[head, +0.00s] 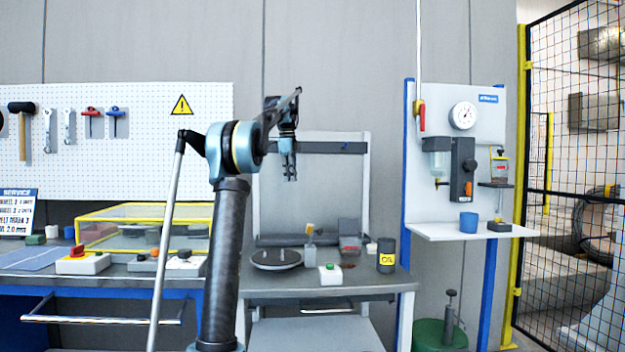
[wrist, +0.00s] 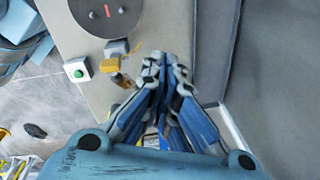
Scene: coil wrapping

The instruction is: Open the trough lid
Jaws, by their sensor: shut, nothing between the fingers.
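My gripper (head: 290,178) hangs fingers down above the middle bench, in front of the grey crossbar of the frame. In the wrist view my gripper (wrist: 165,62) has its blue fingers together, with nothing between them. A small grey box (head: 350,228) with something reddish low on it stands at the back right of the bench, below and right of my gripper and apart from it. It may be the trough; I cannot make out its lid. In the wrist view a pale edge (wrist: 232,125) shows beside the fingers, mostly hidden; I cannot tell what it belongs to.
A yellow-framed clear case (head: 110,212) stands left.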

